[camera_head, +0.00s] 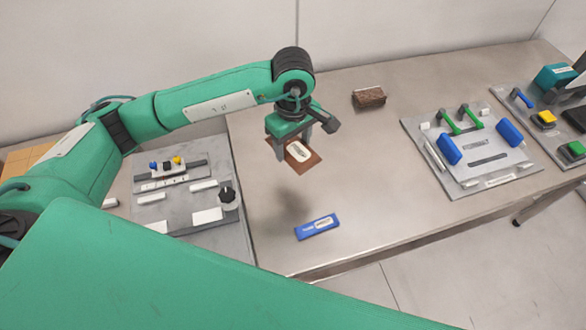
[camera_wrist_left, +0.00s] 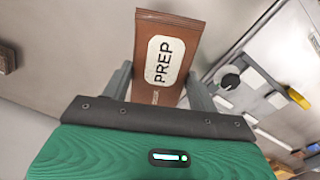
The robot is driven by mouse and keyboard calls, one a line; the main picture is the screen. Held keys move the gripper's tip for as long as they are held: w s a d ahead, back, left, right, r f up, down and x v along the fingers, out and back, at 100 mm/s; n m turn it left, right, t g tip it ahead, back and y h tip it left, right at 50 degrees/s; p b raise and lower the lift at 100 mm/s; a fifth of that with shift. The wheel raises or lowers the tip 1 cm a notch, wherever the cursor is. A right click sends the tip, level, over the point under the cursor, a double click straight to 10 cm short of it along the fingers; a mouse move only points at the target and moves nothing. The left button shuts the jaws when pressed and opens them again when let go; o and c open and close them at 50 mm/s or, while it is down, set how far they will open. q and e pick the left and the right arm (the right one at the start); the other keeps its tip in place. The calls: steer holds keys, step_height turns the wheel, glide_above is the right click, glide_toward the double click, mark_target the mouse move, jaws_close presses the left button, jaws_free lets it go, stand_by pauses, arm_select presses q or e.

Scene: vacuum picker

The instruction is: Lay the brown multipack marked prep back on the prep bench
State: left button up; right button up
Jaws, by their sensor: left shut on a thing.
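The brown multipack with the white PREP label (camera_head: 307,163) is held by my left gripper (camera_head: 293,148), above the bench with a shadow below it. In the left wrist view the multipack (camera_wrist_left: 174,27) sits between the two fingers (camera_wrist_left: 160,85), its label facing the camera. The prep bench (camera_head: 350,140) is the long beige-grey table under it. My right gripper is not in view.
A blue labelled pack (camera_head: 317,227) lies near the bench's front edge. A dark brown block (camera_head: 369,97) lies at the back. A grey fixture board (camera_head: 470,185) with blue and green handles stands right. A grey panel with knobs (camera_head: 150,215) stands left. The bench middle is clear.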

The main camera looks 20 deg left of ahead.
arm_select(q)
steer(key=p, duration=0.1)
glide_above(293, 180)
step_height(293, 180, down, 7)
steer(key=shift+r, duration=0.1)
step_height(293, 180, down, 5)
steer(key=shift+r+p, duration=0.2)
steer(key=shift+p, duration=0.35)
steer(key=shift+f, duration=0.2)
steer(key=shift+f+b, duration=0.2)
steer(key=shift+b, duration=0.15)
steer(key=o, duration=1.2)
steer(key=shift+r, duration=0.1)
steer(key=shift+c, duration=0.2)
